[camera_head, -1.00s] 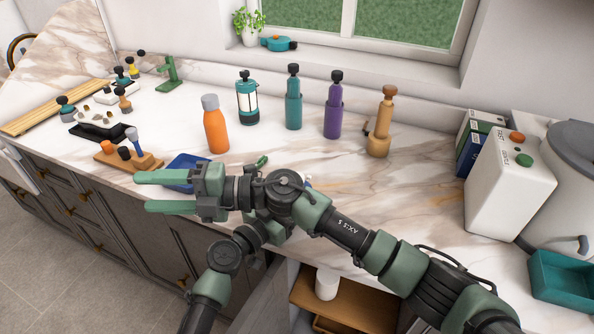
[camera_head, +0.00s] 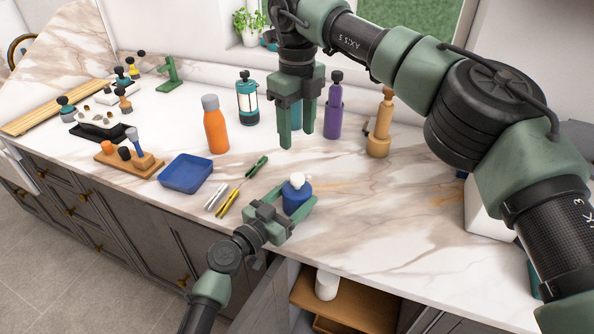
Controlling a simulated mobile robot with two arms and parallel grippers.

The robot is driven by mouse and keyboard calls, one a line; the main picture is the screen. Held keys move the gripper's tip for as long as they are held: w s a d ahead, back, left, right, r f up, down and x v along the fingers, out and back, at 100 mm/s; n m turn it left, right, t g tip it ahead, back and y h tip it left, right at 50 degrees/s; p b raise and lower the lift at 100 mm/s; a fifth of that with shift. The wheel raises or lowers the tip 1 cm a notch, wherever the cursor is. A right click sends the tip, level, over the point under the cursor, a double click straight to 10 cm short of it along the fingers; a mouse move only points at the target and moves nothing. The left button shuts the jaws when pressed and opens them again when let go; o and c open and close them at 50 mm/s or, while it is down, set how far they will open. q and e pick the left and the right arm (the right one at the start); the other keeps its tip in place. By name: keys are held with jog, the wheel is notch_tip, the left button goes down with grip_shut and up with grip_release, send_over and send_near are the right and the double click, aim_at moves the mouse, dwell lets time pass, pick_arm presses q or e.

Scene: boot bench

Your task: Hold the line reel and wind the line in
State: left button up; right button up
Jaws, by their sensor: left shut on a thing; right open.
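A blue, rounded thing with a white top (camera_head: 296,196), which looks like the line reel, stands near the front edge of the marble counter. My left gripper (camera_head: 294,203) is around it, one finger on each side, and is shut on it. No line can be made out. My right gripper (camera_head: 298,142) hangs fingers down, open and empty, behind and above the reel. It hides most of a teal bottle at the back.
A blue tray (camera_head: 186,174), a green-handled tool (camera_head: 257,167) and yellow and silver tools (camera_head: 226,203) lie left of the reel. Behind stand an orange bottle (camera_head: 216,128), a purple bottle (camera_head: 334,112) and a tan bottle (camera_head: 380,128). Counter right of the reel is clear.

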aim_at(297, 176)
notch_tip(297, 176, down, 12)
jog(key=shift+r, duration=0.2)
grip_shut()
